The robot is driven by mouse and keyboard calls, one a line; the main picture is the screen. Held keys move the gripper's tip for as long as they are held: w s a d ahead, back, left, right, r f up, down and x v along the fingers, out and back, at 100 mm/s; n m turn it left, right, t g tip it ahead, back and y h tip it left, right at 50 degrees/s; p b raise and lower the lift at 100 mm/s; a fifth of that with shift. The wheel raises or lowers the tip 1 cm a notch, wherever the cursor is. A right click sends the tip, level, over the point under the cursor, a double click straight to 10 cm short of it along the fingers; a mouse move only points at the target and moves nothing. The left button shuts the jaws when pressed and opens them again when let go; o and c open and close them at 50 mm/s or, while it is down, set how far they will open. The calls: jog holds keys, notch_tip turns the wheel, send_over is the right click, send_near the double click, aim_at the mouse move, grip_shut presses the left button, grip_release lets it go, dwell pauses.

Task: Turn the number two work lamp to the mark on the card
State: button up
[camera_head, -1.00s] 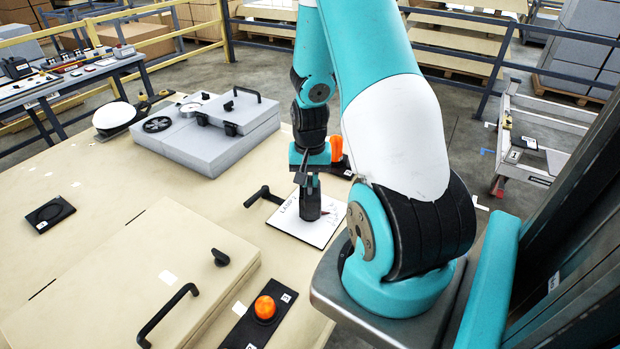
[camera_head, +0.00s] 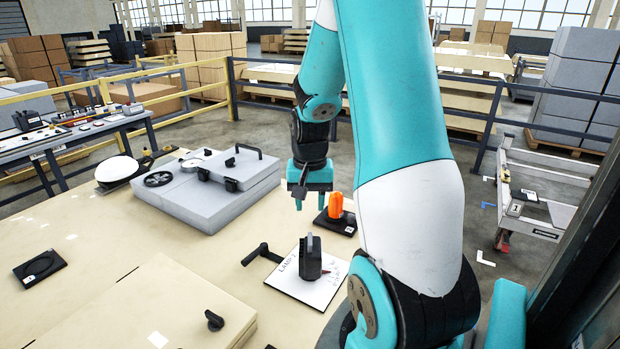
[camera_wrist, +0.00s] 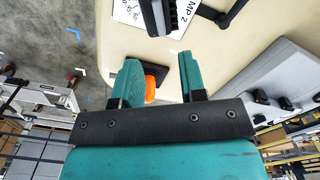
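The number two work lamp (camera_head: 312,262) is a black block with a raised grip, standing on a white card (camera_head: 288,279) lettered LAMP 2. The card has a scale and a small red mark or pointer at the lamp's right foot; its exact reading is too small to tell. In the wrist view the lamp (camera_wrist: 164,14) and card (camera_wrist: 128,10) are cut off at the top edge. My gripper (camera_head: 311,202) hangs above and beyond the lamp, apart from it. Its fingers (camera_wrist: 158,62) are spread and empty.
An orange beacon (camera_head: 336,206) on a black plate stands just right of my gripper. A black crank handle (camera_head: 262,254) lies left of the card. A grey case (camera_head: 215,190) sits behind left, and a beige raised panel (camera_head: 170,305) in front left.

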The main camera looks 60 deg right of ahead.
notch_tip(320, 180, up, 8)
jog(key=shift+f+b, duration=0.25)
jog(key=shift+b, duration=0.15)
dwell(0.3)
jog(key=a+f+n+t+y+b, duration=0.15)
jog(key=a+n+b, duration=0.5)
jog(key=a, duration=1.45)
jog(key=s+a+n+y, duration=0.1)
jog(key=s+a+n, duration=0.4)
jog(key=a+n, duration=0.1)
jog(key=s+a+f+n+g+y, duration=0.1)
jog(key=s+a+n, duration=0.4)
jog(key=a, duration=0.3)
jog(key=shift+s+a+f+n+y, duration=0.15)
jog(key=shift+s+a+n+y, duration=0.1)
jog(key=shift+n+y, duration=0.1)
jog(key=shift+w+g, duration=0.1)
jog(key=shift+g, duration=0.15)
